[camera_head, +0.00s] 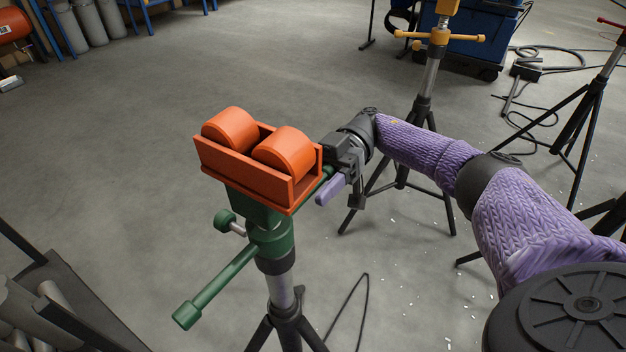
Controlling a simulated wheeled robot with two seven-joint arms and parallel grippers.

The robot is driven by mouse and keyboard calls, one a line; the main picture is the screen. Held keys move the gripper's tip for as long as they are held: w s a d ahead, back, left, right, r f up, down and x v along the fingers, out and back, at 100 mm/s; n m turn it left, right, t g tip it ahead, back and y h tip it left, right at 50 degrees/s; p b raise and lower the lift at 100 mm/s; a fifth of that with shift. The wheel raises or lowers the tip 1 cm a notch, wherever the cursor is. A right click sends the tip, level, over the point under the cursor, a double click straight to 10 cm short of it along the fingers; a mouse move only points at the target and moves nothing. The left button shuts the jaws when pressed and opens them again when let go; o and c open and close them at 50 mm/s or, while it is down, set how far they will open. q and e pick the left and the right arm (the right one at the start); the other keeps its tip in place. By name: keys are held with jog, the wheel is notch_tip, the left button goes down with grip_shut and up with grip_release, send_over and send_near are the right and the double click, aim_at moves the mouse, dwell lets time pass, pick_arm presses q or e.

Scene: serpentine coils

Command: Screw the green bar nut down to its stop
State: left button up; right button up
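The green bar nut (272,240) sits around the upper post of a black tripod stand, below an orange roller head (258,165). One arm of its bar reaches toward the lower left and ends in a thick green cap. The opposite arm runs to the upper right, partly hidden behind the roller head. My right gripper (340,187) is at that far end, just right of the roller head, with a purple finger pad beside the bar. I cannot tell whether its fingers are closed on the bar. The thread and stop are not clearly visible. My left gripper is out of view.
A green side knob (227,221) sticks out left below the roller head. A stand with a yellow bar (440,36) is behind my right arm, and another dark tripod (582,115) is at right. Cables lie at upper right. Floor left of the roller head is clear.

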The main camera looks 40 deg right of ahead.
jog(key=shift+r, duration=0.2)
notch_tip(320, 180, up, 9)
jog(key=p, duration=0.5)
jog(key=shift+r+p, duration=0.15)
jog(key=shift+p, duration=0.15)
jog(key=shift+r, duration=0.25)
jog(key=shift+f, duration=0.1)
